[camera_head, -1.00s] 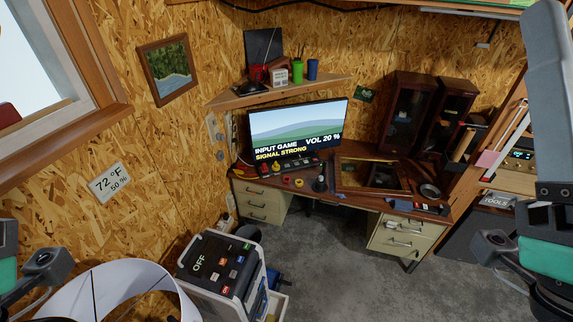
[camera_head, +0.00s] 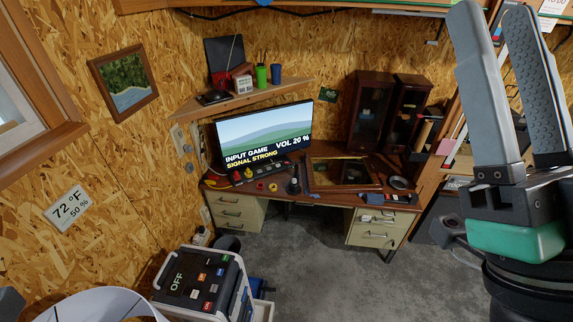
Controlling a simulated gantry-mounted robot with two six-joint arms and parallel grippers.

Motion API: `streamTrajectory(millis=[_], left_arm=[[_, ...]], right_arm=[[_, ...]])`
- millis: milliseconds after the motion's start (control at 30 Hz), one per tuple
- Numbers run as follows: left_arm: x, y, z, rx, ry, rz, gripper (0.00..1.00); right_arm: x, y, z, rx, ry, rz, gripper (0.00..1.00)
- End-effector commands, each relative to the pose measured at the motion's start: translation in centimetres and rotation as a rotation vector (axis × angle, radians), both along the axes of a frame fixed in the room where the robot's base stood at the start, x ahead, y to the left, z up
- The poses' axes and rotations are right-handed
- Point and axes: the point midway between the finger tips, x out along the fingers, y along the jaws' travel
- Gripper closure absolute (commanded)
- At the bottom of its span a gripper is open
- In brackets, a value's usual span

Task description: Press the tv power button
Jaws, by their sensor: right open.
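The tv (camera_head: 264,136) stands at the back of the corner desk. Its screen is lit and reads "INPUT GAME", "SIGNAL STRONG" and "VOL 20 %". A control strip (camera_head: 257,170) with coloured knobs lies at the foot of the tv; I cannot tell any labels on it. A cart with a dark top panel (camera_head: 197,281) stands at the lower left, with several small coloured buttons and the word "OFF". My right gripper (camera_head: 492,18) is raised at the right, fingers up, open and empty, far from tv and cart. My left gripper is not clearly in view.
The wooden desk (camera_head: 235,186) has drawers on both sides. A framed glass panel (camera_head: 343,174) and dark cabinets (camera_head: 372,108) are at its right. A corner shelf (camera_head: 245,97) holds cups. A white curved object (camera_head: 95,303) is at the lower left. Grey floor (camera_head: 310,270) is open.

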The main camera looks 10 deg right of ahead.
Motion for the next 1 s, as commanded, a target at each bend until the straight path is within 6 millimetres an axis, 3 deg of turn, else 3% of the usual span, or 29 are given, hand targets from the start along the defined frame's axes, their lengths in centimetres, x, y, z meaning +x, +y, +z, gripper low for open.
streamTrajectory(millis=[33,300,1000], left_arm=[[0.0,0.0,0.0,0.0,0.0,0.0,0.5],[0.0,0.0,0.0,0.0,0.0,0.0,0.5],[0.0,0.0,0.0,0.0,0.0,0.0,0.5]], right_arm=[[0.0,0.0,0.0,0.0,0.0,0.0,0.5],[0.0,0.0,0.0,0.0,0.0,0.0,0.99],[0.0,0.0,0.0,0.0,0.0,0.0,1.0]])
